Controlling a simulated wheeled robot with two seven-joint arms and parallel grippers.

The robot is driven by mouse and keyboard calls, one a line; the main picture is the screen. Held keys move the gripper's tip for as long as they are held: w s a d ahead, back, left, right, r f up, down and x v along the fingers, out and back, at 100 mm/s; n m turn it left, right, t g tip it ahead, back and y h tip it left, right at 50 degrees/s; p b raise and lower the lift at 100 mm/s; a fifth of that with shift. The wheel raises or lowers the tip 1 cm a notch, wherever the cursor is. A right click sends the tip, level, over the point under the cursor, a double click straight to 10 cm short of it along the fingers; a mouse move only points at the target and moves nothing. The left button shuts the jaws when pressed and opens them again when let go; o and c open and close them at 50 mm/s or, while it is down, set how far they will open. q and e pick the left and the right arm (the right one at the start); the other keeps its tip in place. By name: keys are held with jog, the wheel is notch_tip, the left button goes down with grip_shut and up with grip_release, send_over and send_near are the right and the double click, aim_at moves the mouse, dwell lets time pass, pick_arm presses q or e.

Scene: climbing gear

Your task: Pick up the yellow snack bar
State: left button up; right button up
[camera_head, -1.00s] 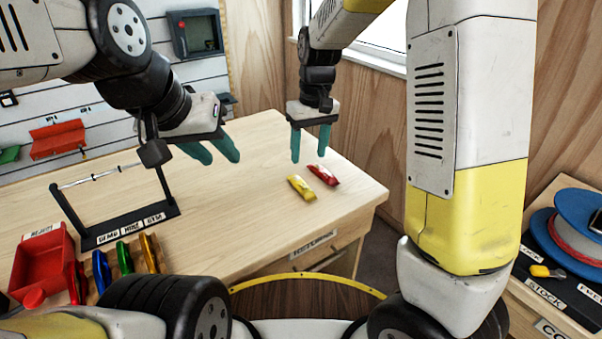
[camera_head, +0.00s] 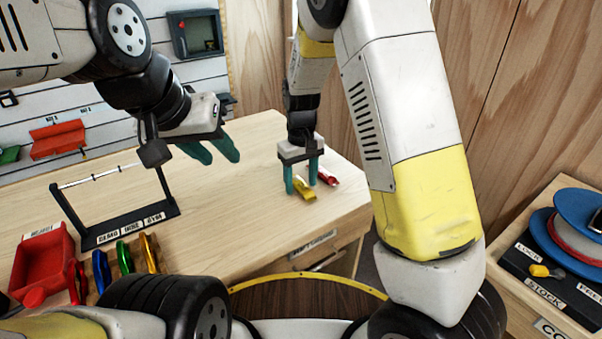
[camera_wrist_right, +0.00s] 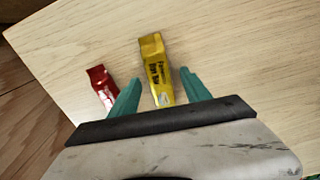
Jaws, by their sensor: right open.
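The yellow snack bar (camera_head: 304,189) lies on the wooden table near its right end. In the right wrist view the yellow snack bar (camera_wrist_right: 157,70) lies lengthwise between the two teal fingers of my right gripper (camera_wrist_right: 156,90), with a gap on each side. My right gripper (camera_head: 301,180) is open and low over the bar; I cannot tell its exact height. A red snack bar (camera_head: 327,177) lies just to the right, and in the wrist view (camera_wrist_right: 102,86) it is outside the left finger. My left gripper (camera_head: 213,152) is open and empty above the table's back left.
A black labelled stand (camera_head: 118,223) and a red bin (camera_head: 45,262) are on the table's left, with several coloured carabiners beside them. The middle of the table (camera_head: 225,215) is clear. A blue spool (camera_head: 570,235) sits on a separate cabinet at right.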

grip_shut()
jog(key=shift+r, duration=0.1)
